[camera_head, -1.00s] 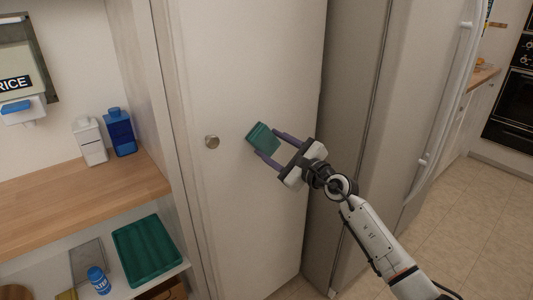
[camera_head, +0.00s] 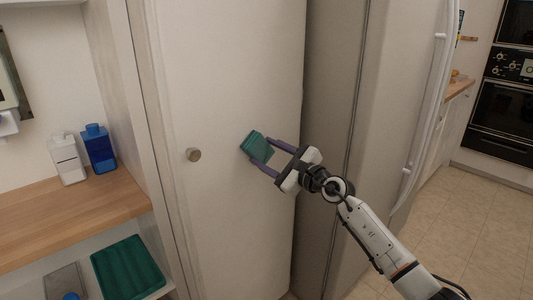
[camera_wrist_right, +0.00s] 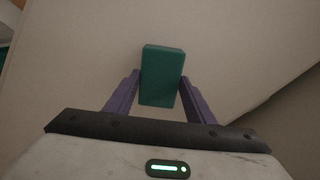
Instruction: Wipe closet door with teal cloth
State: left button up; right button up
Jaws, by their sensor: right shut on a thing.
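The teal cloth (camera_head: 256,147) is a small, thick folded block. My right gripper (camera_head: 265,156) is shut on it, with its two purple fingers on either side. In the right wrist view the cloth (camera_wrist_right: 161,76) sits between the fingertips, facing the pale door surface. My left gripper is not in view.
A wooden counter (camera_head: 70,222) at left holds a white bottle (camera_head: 67,160) and a blue bottle (camera_head: 99,150). A green tray (camera_head: 128,268) lies on the shelf below. A refrigerator (camera_head: 405,100) stands right of the door. Open floor (camera_head: 465,230) lies at right.

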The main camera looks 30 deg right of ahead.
aim_at(253, 154)
jog(key=shift+s+a+r+p, duration=0.1)
jog(key=shift+a+r+p, duration=0.05)
jog(key=shift+a+p, duration=0.45)
jog(key=shift+a+r+p, duration=0.1)
jog(key=shift+a+p, duration=0.45)
jog(key=shift+p, duration=0.05)
jog(key=shift+a+f+p, duration=0.2)
jog(key=shift+a+p, duration=0.15)
jog(key=shift+a, duration=0.2)
jog(key=shift+s+a+r+p, duration=0.15)
jog(key=shift+s+a+p, duration=0.05)
jog(key=shift+a+p, duration=0.85)
jog(key=shift+s+a+p, duration=0.1)
jog(key=shift+a+p, duration=0.4)
jog(key=shift+a, duration=0.05)
jog(key=shift+a+f, duration=0.25)
jog(key=shift+a, duration=0.1)
jog(key=shift+s+a+r, duration=0.1)
jog(key=shift+s+a, duration=0.1)
jog(key=shift+a, duration=1.35)
